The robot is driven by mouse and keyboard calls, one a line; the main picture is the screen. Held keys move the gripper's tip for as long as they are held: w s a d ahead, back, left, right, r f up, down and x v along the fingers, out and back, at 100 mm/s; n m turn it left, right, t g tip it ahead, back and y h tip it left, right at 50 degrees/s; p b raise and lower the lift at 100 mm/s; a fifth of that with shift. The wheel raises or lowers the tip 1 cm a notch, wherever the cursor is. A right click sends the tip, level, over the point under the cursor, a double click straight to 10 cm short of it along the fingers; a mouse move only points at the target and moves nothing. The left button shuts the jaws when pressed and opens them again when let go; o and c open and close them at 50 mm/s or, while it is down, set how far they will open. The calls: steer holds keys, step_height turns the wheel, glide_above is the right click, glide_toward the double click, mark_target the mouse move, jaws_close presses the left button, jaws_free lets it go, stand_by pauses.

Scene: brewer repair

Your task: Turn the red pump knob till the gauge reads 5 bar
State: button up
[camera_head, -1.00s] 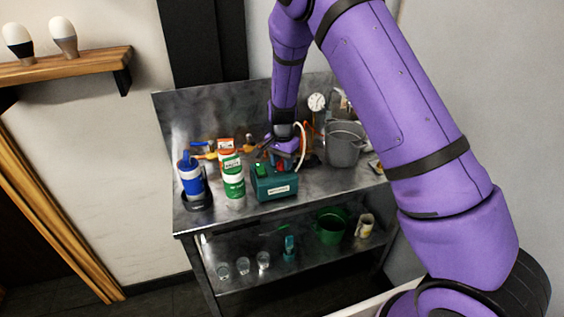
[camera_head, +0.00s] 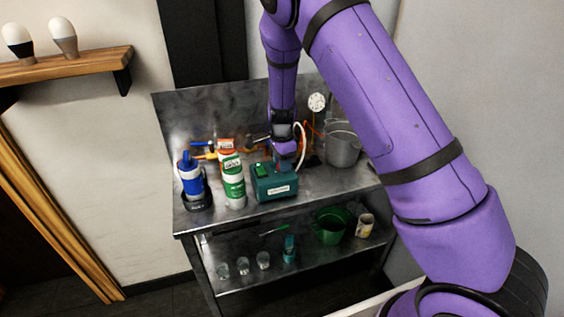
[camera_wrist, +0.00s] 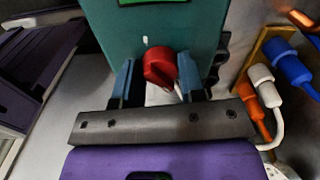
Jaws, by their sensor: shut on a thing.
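The teal pump box (camera_head: 275,187) stands on the steel bench; its face also fills the top of the wrist view (camera_wrist: 120,30). The red knob (camera_wrist: 163,67) sticks out of that face, below a short white mark. My gripper (camera_wrist: 157,80) is shut on the knob, with a blue-grey finger on either side. In the head view, my gripper (camera_head: 284,150) is behind the box and the knob is hidden. The round white gauge (camera_head: 317,102) stands at the back of the bench; its reading is too small to make out.
A grey pot (camera_head: 342,150) is right of the pump. A blue-and-white bottle (camera_head: 191,178) and a green-and-white can (camera_head: 233,186) are at left. Blue, white and orange plugs (camera_wrist: 262,82) lie close to my gripper's right. The lower shelf holds glasses and a green bucket (camera_head: 328,228).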

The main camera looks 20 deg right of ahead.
stand_by(0.3)
steer(key=o, duration=0.9)
step_height(320, 180, up, 11)
steer(key=shift+f, duration=0.1)
